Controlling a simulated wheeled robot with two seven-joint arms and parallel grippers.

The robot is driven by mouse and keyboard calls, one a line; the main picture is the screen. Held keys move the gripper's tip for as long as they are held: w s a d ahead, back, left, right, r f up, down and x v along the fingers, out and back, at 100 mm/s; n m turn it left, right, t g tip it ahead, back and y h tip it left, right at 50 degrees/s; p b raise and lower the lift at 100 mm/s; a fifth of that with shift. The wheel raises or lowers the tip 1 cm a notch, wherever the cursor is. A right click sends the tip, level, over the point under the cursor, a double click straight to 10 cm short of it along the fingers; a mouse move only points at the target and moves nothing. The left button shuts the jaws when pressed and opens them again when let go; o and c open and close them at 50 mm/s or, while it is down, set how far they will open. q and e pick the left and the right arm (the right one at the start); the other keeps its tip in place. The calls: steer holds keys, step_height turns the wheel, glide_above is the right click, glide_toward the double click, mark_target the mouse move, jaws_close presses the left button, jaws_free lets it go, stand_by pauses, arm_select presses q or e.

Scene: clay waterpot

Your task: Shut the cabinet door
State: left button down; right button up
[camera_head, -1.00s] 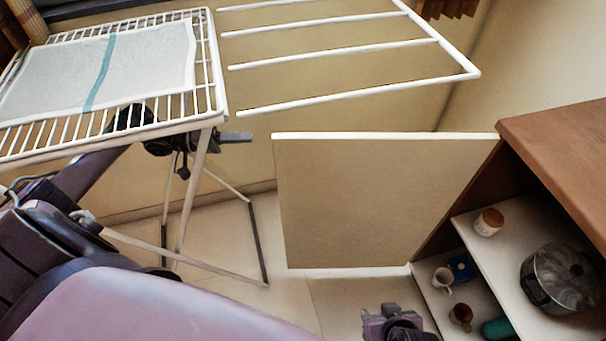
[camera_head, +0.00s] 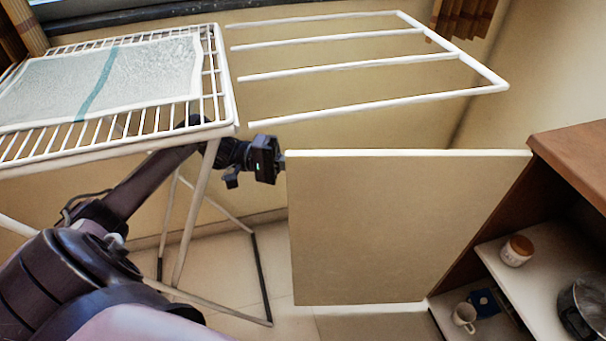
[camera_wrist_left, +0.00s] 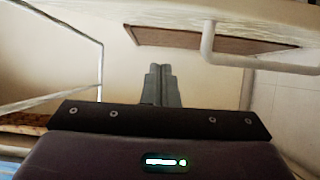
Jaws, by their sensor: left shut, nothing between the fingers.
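The cabinet door (camera_head: 400,225) is a pale flat panel in the head view. It stands wide open, hinged at the brown cabinet (camera_head: 575,150) on the right, whose shelves are exposed. My left gripper (camera_head: 282,162) is at the upper free edge of the door, on its left; the fingertips are close to that edge, and I cannot tell whether they touch it. In the left wrist view its fingers (camera_wrist_left: 160,80) are shut together and empty. A pale panel with a white bar crosses the top there; I cannot tell for sure what it is. My right gripper is not in view.
A white drying rack (camera_head: 222,80) with a cloth (camera_head: 130,75) stands over my left arm, its wing reaching above the door. A white-and-brown jar (camera_head: 516,250), a mug (camera_head: 464,316) and a pot (camera_head: 582,308) are on the cabinet shelves.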

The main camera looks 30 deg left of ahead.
mark_target(303, 180)
arm_select(q)
steer(key=shift+s+d+p, duration=0.55)
steer(key=shift+s+d, duration=0.8)
steer(key=shift+s, duration=0.2)
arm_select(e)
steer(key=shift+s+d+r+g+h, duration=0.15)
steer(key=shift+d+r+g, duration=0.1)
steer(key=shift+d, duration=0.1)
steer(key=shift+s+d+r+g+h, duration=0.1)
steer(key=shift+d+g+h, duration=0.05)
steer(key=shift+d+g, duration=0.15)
